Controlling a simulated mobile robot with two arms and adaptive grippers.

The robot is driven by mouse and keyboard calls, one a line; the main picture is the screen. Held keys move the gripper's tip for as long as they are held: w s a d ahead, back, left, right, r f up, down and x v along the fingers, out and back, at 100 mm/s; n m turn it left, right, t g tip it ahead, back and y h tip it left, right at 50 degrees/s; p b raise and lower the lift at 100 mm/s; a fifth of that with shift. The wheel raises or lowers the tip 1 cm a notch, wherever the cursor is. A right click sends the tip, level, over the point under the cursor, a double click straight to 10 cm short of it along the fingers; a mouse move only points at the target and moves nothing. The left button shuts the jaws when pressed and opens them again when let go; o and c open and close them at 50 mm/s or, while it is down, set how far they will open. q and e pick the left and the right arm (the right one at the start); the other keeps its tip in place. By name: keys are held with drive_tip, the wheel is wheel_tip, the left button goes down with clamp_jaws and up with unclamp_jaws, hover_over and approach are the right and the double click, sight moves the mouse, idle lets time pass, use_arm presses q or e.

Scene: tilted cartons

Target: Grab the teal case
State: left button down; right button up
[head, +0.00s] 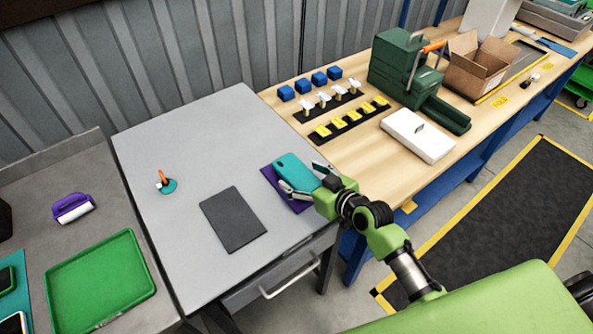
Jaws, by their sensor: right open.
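The teal case (296,172) is a flat rounded piece near the right edge of the grey table. It lies at a slant over a purple flat piece (270,178), which shows around it. My right gripper (302,179) is open at the teal case's right end, with one finger on the near side and the other toward the far side. I cannot tell whether the fingers touch it. My left gripper is not in view.
A dark grey flat pad (233,219) and a small teal item with an orange tip (166,183) are on the grey table (190,130). A green tray (100,280) lies left. The wooden bench (330,150) holds blue blocks, a white box (418,136) and a green machine (398,62).

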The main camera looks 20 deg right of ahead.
drive_tip(key=shift+w, duration=0.1)
drive_tip(key=c, duration=1.3)
drive_tip(key=shift+o, duration=0.2)
drive_tip(key=shift+r, duration=0.1)
